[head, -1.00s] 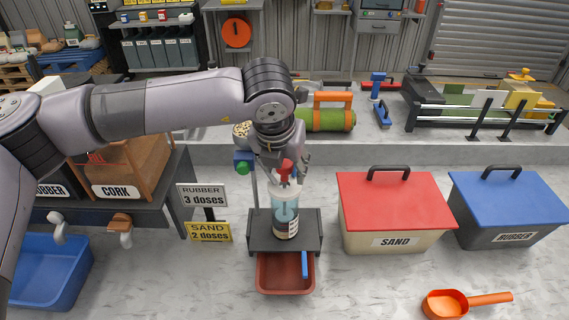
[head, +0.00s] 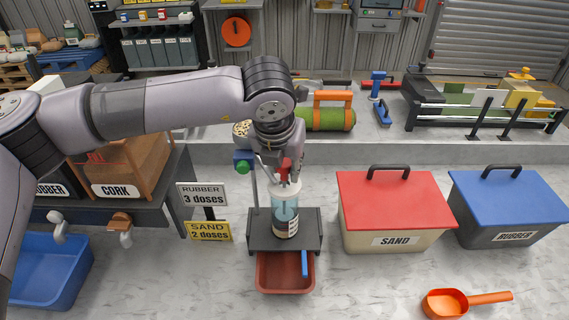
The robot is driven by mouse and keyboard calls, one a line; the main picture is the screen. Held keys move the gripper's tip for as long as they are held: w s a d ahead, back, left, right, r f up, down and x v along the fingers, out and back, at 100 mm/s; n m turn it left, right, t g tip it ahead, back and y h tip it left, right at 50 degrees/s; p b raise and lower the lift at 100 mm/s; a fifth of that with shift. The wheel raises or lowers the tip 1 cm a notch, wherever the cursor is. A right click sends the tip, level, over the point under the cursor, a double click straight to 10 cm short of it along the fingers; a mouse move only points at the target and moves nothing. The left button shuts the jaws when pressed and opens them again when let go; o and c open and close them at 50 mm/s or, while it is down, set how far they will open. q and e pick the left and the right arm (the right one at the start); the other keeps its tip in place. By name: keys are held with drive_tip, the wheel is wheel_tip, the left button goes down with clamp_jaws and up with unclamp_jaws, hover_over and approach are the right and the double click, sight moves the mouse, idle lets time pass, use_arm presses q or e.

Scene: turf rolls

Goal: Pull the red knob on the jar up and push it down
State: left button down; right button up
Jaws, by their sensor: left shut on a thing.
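The jar (head: 285,211) is clear with bluish contents and a dark, labelled lower part. It stands upright on a dark grey stand (head: 265,240). The red knob (head: 285,168) is at the top of the jar, partly covered by the gripper. My left gripper (head: 284,173) points down from above, its fingers closed around the red knob. My right gripper is not in the head view.
A red-brown tray (head: 268,274) sits under the stand. A SAND bin with a red lid (head: 392,203) and a RUBBER bin with a blue lid (head: 512,200) stand to the right. An orange scoop (head: 446,303) lies at the front right. Signs (head: 203,196) stand left.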

use_arm(q)
wheel_tip(320, 180, up, 5)
drive_tip(key=b, duration=0.3)
drive_tip(key=shift+w+r, duration=0.1)
drive_tip(key=shift+r, duration=0.25)
drive_tip(key=c, duration=1.7)
unclamp_jaws()
drive_tip(key=o, duration=0.4)
drive_tip(key=shift+c, duration=0.2)
drive_tip(key=shift+o, duration=0.3)
drive_tip(key=shift+f, duration=0.1)
drive_tip(key=v, duration=1.2)
